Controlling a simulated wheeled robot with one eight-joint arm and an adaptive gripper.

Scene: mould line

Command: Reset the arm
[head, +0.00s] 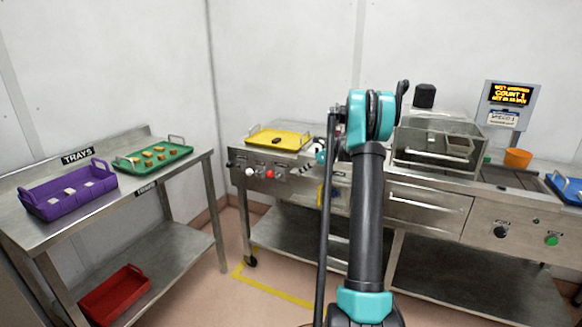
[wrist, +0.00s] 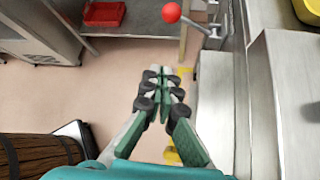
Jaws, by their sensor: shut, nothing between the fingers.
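My arm (head: 367,215) stands upright in the middle of the head view, with its teal elbow at the top. My gripper (wrist: 166,75) shows in the wrist view with its green fingers together at the tips and nothing between them. It hangs over open floor, left of the steel bench edge. In the head view the gripper is mostly hidden behind my arm.
A yellow tray (head: 279,138) lies on the steel bench, above a red knob (head: 270,174). The left table holds a purple tray (head: 68,190) and a green tray (head: 152,157). A red bin (head: 115,294) sits on its lower shelf. Floor between is clear.

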